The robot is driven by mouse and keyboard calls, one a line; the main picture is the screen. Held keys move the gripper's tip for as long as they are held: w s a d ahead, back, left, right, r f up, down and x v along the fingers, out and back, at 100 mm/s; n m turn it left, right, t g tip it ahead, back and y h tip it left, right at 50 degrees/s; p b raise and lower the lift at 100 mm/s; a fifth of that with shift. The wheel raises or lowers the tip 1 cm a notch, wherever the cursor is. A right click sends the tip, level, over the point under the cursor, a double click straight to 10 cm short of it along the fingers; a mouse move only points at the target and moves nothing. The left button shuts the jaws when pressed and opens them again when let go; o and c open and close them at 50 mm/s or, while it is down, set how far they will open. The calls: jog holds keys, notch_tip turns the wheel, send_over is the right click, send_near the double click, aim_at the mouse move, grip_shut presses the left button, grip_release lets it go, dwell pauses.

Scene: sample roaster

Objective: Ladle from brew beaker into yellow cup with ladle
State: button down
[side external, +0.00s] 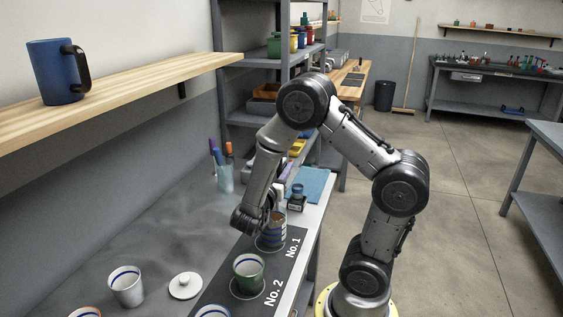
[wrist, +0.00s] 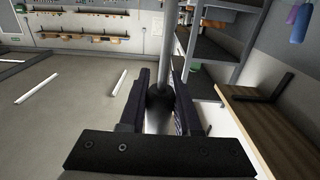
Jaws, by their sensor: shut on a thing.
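In the wrist view my gripper (wrist: 160,98) is shut on a grey rod with a dark rounded part between the fingers. This looks like the ladle's handle (wrist: 170,45); its bowl is not visible. In the side view my gripper (side external: 247,218) is low over the bench, beside a brownish cup with blue stripes (side external: 277,228) at the mark No. 1. My wrist hides part of this cup, and I cannot tell whether the ladle is in it. I cannot pick out a brew beaker or a clearly yellow cup.
A green cup (side external: 249,272) stands at No. 2 on the dark mat (side external: 283,266). A white cup with a blue stripe (side external: 126,287) and a white lid (side external: 185,286) are to its left. A marker holder (side external: 224,179) and small bottle (side external: 297,200) stand behind. A wooden shelf (side external: 130,87) holds a blue mug (side external: 54,72).

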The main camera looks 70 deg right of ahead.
notch_tip(320, 180, down, 8)
jog(key=shift+r, duration=0.15)
dwell(0.6)
dwell(1.1)
notch_tip(320, 180, up, 8)
jog(key=shift+f, duration=0.25)
dwell(0.9)
jog(key=shift+r, duration=0.1)
dwell(0.5)
jog(key=shift+r, duration=1.9)
